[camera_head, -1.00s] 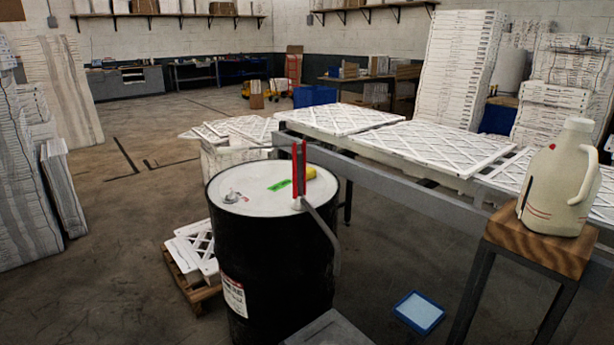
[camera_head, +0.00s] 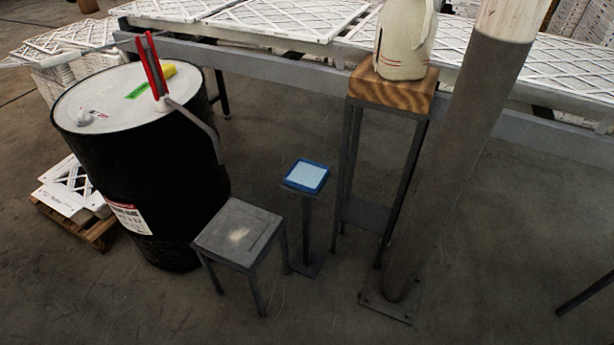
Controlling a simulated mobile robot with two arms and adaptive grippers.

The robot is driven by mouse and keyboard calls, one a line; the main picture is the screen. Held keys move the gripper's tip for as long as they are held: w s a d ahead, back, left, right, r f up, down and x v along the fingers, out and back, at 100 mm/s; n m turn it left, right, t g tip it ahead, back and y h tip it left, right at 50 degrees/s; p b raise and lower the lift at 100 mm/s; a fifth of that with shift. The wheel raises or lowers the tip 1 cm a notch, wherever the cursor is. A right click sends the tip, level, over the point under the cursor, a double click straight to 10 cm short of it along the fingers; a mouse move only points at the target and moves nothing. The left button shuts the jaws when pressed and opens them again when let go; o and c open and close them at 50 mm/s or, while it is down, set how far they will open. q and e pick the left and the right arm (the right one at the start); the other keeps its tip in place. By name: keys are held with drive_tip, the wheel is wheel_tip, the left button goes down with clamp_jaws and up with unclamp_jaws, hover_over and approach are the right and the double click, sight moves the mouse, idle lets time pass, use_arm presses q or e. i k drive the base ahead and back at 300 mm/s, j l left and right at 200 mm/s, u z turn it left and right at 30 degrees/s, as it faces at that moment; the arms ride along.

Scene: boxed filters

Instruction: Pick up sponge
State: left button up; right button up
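A small yellow block (camera_head: 170,70), which may be the sponge, lies on the white top of the black drum (camera_head: 135,170) at the left. It is partly hidden behind a red upright clamp-like tool (camera_head: 152,66) with a grey curved handle that hangs over the drum's side. A flat light-blue pad or tray with a blue rim (camera_head: 307,176) rests on a thin dark stand in the middle. I cannot tell for sure which of these is the sponge. Neither of my grippers is in view.
A low grey stool (camera_head: 240,232) stands by the drum. A cream jug (camera_head: 405,40) sits on a tall wood-topped stand (camera_head: 390,92). A thick grey post (camera_head: 450,160) rises right of it. A filter-covered table (camera_head: 270,66) runs behind. Floor at the lower right is mostly clear.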

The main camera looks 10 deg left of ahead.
sight(168, 70)
drive_tip(key=j+z, duration=0.2)
drive_tip(key=j, duration=0.6)
drive_tip(key=j+z, duration=0.2)
drive_tip(key=j, duration=0.6)
drive_tip(key=j+z, duration=0.2)
drive_tip(key=j, duration=0.65)
drive_tip(key=k+j+z, duration=0.2)
drive_tip(key=j, duration=0.55)
drive_tip(key=i+j, duration=0.05)
